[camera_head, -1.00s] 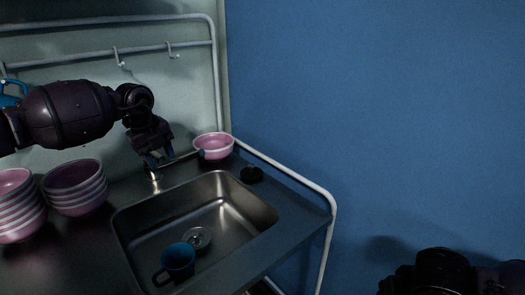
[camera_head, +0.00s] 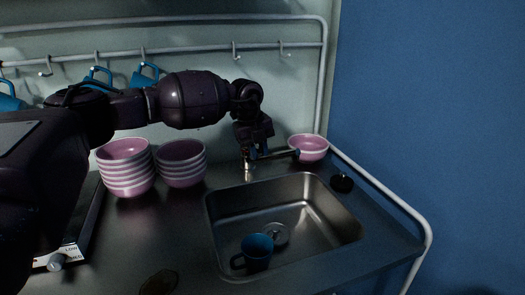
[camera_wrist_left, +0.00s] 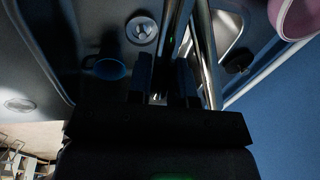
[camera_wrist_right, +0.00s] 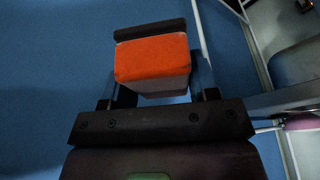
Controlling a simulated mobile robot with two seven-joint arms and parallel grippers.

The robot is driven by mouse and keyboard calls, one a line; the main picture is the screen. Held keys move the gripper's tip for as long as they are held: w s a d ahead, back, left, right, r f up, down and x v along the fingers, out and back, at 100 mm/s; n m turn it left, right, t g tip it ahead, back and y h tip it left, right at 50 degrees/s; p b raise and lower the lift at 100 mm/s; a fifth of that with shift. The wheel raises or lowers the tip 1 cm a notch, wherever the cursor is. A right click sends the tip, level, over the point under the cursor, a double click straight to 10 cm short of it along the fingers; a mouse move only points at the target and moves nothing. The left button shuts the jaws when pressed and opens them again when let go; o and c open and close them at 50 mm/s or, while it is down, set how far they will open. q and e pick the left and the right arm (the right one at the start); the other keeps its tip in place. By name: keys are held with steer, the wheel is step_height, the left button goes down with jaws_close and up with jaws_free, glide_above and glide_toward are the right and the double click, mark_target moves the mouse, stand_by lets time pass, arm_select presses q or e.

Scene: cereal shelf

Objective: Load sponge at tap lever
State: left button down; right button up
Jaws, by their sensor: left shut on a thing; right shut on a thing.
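My left gripper (camera_head: 251,153) is at the tap behind the sink. In the left wrist view its two fingers (camera_wrist_left: 163,80) are on either side of the chrome tap parts (camera_wrist_left: 204,55), shut on one; which part is hard to tell. In the head view a thin dark bar (camera_head: 282,154) reaches right from the fingers, probably part of the tap. My right gripper (camera_wrist_right: 152,85) shows only in its own wrist view, shut on a sponge (camera_wrist_right: 150,60) with an orange face and greyish side. Behind the sponge there is blue wall.
The sink (camera_head: 330,232) holds a blue mug (camera_head: 258,249) near the drain (camera_head: 276,234). Stacked pink bowls (camera_head: 126,170) stand left of the tap, one pink bowl (camera_head: 309,148) behind right. A black knob-like object (camera_head: 341,183) sits right of the sink. A white rail (camera_head: 388,200) edges the counter.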

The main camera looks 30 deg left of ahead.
arm_select(q)
steer(key=shift+w+a+r+g+h+p, duration=0.1)
steer(key=shift+r+g+h+p, duration=0.25)
steer(key=shift+r, duration=0.3)
arm_select(e)
steer(key=shift+r, duration=0.6)
arm_select(q)
steer(key=c, duration=1)
jaws_free()
steer(key=p+v, duration=0.1)
steer(key=v, duration=1.1)
steer(key=shift+a, duration=0.15)
arm_select(e)
step_height(320, 180, up, 3)
steer(key=shift+w+f+t, duration=0.1)
steer(key=shift+w+t, duration=0.05)
steer(key=shift+t, duration=0.15)
